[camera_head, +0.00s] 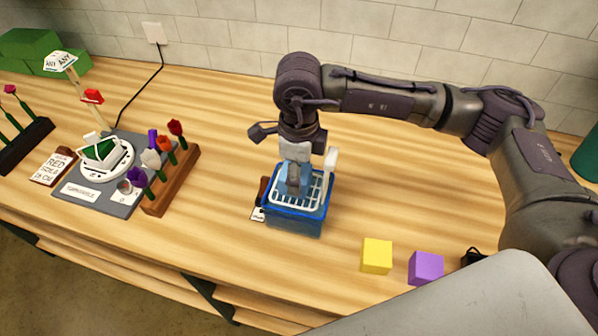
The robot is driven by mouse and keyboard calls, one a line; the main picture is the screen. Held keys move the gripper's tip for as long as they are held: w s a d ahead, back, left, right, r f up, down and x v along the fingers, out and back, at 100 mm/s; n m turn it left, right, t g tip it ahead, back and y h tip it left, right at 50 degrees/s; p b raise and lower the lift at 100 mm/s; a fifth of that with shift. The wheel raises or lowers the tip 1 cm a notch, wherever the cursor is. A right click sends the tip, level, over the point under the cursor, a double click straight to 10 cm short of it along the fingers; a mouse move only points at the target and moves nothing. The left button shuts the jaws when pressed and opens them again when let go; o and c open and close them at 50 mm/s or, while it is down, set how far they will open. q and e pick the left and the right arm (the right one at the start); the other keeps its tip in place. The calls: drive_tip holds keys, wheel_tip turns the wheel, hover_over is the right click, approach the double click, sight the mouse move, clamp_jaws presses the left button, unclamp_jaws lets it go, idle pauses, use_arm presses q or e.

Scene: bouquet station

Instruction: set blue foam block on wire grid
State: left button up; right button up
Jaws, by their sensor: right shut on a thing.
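The blue foam block (283,181) is in my right gripper (293,182), which points down and is shut on it. The gripper hides much of the block. The white wire grid (317,192) sits in the top of a blue bin (293,222) on the wooden table. The block is over the left and middle part of the grid; I cannot tell whether it touches it. My left gripper is not in view.
Yellow (377,255) and purple (426,267) blocks stand at the front right. A wooden rack (171,180) of colored flowers and a round turntable (107,160) are at the left. The table behind the bin is clear.

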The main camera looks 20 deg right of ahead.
idle(0.3)
drive_tip(key=o, duration=0.8)
drive_tip(key=shift+o, duration=0.4)
drive_tip(key=shift+o, duration=0.8)
drive_tip(key=shift+r, duration=0.15)
drive_tip(key=shift+r+p, duration=1.4)
drive_tip(key=shift+r, duration=2)
